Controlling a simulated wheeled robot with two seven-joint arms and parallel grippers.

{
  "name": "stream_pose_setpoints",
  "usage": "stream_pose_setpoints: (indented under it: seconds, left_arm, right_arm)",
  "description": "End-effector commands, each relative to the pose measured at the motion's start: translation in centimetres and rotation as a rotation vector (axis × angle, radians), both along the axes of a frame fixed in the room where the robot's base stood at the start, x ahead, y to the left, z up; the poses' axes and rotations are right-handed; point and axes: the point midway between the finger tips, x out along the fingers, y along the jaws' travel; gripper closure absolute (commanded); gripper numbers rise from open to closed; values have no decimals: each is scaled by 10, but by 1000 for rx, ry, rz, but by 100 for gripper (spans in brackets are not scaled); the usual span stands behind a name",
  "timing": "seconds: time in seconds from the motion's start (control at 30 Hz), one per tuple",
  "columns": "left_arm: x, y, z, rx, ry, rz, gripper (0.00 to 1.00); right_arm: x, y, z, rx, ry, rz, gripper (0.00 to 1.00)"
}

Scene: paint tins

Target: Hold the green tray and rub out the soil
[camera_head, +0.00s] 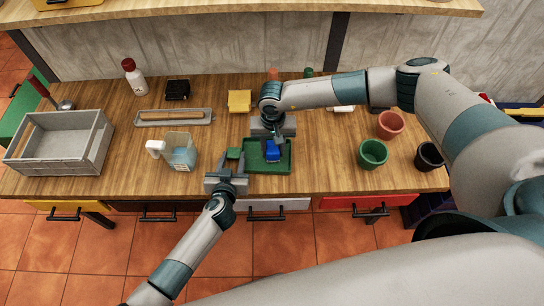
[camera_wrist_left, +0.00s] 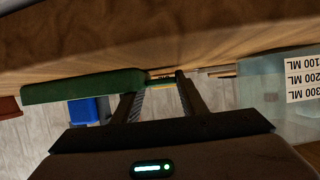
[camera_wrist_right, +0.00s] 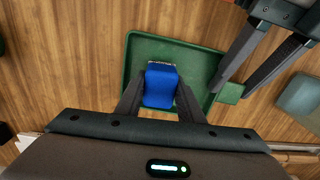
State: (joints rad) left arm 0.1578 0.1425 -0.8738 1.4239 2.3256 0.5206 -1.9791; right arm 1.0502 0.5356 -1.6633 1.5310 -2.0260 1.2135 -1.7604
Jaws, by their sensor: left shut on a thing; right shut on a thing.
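The green tray (camera_head: 284,167) lies on the wooden table near its front edge; it also shows in the right wrist view (camera_wrist_right: 200,58). My left gripper (camera_head: 233,162) is shut on the tray's small tab (camera_wrist_right: 230,93) at its left side. My right gripper (camera_head: 271,143) points down over the tray, shut on a blue block (camera_wrist_right: 160,88). The block (camera_head: 272,154) is inside the tray, and a pale speckled strip shows at its far edge. I cannot tell whether the block touches the tray floor. I cannot make out soil on the bare parts of the tray.
A clear measuring jug (camera_head: 180,155) stands left of my left gripper. A grey crate (camera_head: 62,143) is at the far left. A yellow block (camera_head: 239,101) and a long grey holder (camera_head: 173,117) lie behind. Green (camera_head: 373,154), terracotta (camera_head: 391,125) and black pots (camera_head: 429,156) stand right.

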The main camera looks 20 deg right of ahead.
Motion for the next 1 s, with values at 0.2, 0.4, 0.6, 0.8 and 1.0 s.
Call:
stream_pose_setpoints:
  seconds: [0.2,0.4,0.6,0.8,1.0]
  left_arm:
    - [-1,1,-2,1,3,1,97]
    - [-1,1,-2,1,3,1,97]
    - [-1,1,-2,1,3,1,40]
    - [-1,1,-2,1,3,1,40]
    - [-4,2,0,2,2,0,40]
  right_arm:
    - [1,0,19,0,-3,1,89]
    - [1,0,27,1,-1,0,89]
    - [1,0,26,0,-1,0,89]
    - [1,0,26,0,-1,0,89]
    - [1,0,26,0,-1,0,89]
